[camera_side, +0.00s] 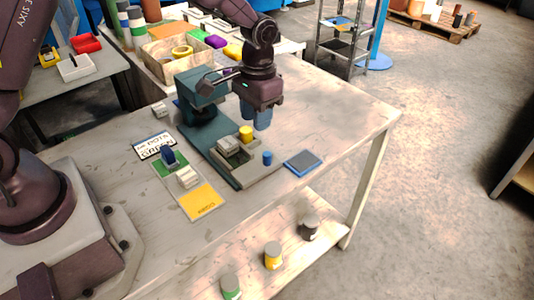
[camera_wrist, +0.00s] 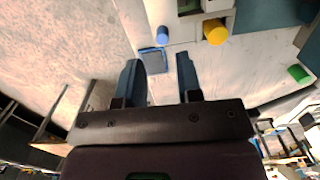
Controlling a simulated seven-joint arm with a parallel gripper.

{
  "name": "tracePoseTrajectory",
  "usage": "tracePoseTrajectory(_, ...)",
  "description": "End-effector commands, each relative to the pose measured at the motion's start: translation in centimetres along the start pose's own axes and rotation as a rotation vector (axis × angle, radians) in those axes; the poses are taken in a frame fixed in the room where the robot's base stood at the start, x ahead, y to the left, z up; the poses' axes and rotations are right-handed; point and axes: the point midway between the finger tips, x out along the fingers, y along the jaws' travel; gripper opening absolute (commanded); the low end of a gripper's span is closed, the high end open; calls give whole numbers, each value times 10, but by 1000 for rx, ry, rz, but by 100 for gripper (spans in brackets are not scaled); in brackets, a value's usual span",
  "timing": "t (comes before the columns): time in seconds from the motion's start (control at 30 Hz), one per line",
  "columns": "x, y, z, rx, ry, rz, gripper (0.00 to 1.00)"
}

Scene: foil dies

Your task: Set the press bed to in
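The teal press (camera_side: 203,98) stands on the worktable, with its teal base running toward the front right. The pale grey bed (camera_side: 256,174) lies on that base, with most of it out in front of the press head. A light grey block (camera_side: 229,145), a yellow cylinder (camera_side: 246,132) and a small blue cylinder (camera_side: 267,158) stand there. The wrist view also shows the yellow cylinder (camera_wrist: 215,32) and the blue cylinder (camera_wrist: 162,35). My gripper (camera_side: 258,120) is above the bed area, fingers down. In the wrist view my gripper (camera_wrist: 160,72) has its blue fingers apart, with nothing between them.
A blue-edged grey pad (camera_side: 304,162) lies right of the press. A lettered card (camera_side: 154,146), a green pad (camera_side: 166,168) with a blue-handled piece, a pale block (camera_side: 188,177) and a yellow card (camera_side: 202,202) lie to its left. The table's right end is clear.

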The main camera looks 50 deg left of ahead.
Motion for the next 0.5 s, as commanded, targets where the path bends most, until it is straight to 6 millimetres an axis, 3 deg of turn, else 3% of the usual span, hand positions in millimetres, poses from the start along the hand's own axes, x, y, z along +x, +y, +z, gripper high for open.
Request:
tracePoseTrajectory(0.1, -1, 2, -22, -12, 43, 3, 33)
tracePoseTrajectory(0.23, 1, 2, -28, -26, 63, 5, 33)
tracePoseTrajectory(0.5, 51, 2, -29, -26, 57, 4, 33)
